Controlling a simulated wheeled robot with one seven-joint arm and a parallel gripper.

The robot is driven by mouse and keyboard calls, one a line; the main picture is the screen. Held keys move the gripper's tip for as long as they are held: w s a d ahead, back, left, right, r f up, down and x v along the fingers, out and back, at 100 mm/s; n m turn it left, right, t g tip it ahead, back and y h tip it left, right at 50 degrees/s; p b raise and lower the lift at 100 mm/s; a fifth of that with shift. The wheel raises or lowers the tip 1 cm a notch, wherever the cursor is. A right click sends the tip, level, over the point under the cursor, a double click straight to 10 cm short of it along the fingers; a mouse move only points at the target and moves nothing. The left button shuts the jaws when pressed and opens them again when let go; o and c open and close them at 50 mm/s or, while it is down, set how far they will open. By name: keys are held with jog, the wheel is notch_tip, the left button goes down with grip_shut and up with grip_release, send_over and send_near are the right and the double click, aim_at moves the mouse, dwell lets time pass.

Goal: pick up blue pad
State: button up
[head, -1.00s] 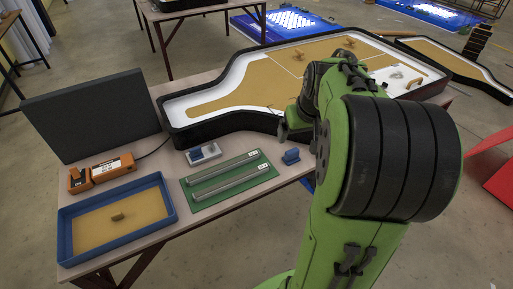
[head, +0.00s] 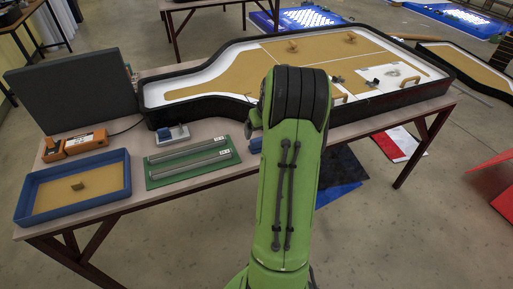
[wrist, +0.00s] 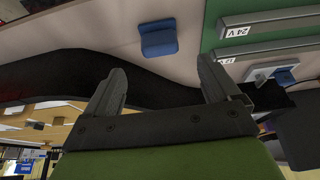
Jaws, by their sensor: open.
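A small blue block (head: 255,144), which looks like the blue pad, sits on the table beside the green board, partly hidden by my arm in the head view. In the wrist view the blue block (wrist: 158,38) lies beyond my fingertips, roughly centred between them and apart from them. My gripper (wrist: 160,84) is open and empty. In the head view my gripper is mostly hidden behind my green arm. A second blue piece (head: 179,131) sits on a small white base (head: 170,137); it also shows at the right of the wrist view (wrist: 284,76).
The green board (head: 152,182) carries two grey bars, one labelled 24 V. A blue-rimmed tray (head: 127,180), an orange device (head: 86,142) and a dark panel (head: 70,92) stand to the left. A large black-walled, tan-floored tray (head: 210,116) fills the back.

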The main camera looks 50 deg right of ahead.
aim_at(258, 139)
jog(key=b+x, duration=0.2)
jog(key=x, duration=0.6)
jog(key=shift+w+d+f, duration=0.1)
jog(key=shift+w+f, duration=0.05)
jog(key=shift+w, duration=0.05)
jog(key=shift+c, duration=0.3)
jog(key=c, duration=1)
notch_tip(258, 139, up, 10)
jog(key=p, duration=0.3)
